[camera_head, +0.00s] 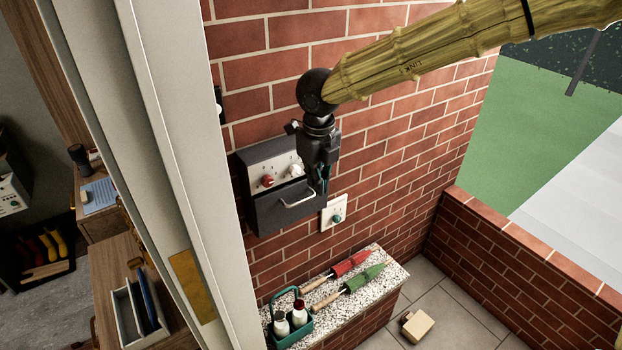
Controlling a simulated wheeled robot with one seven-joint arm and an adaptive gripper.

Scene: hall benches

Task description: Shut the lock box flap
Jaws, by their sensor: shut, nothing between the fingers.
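The lock box (243,170) is a dark grey case on the red brick wall. Its pale inner panel (262,165), with a red knob and a white knob, is uncovered. The dark flap (275,213) with a silver bar handle (298,199) is at the lower front, lowered clear of the panel; its exact angle is hard to tell. My gripper (320,188) points down at the right side of the box, near the handle's right end. It is shut and empty. It hides the box's upper right part; I cannot tell whether it touches the flap.
A speckled ledge (385,268) holds red and green tools and a green bottle caddy (291,330). A pale post (165,150) stands at left.

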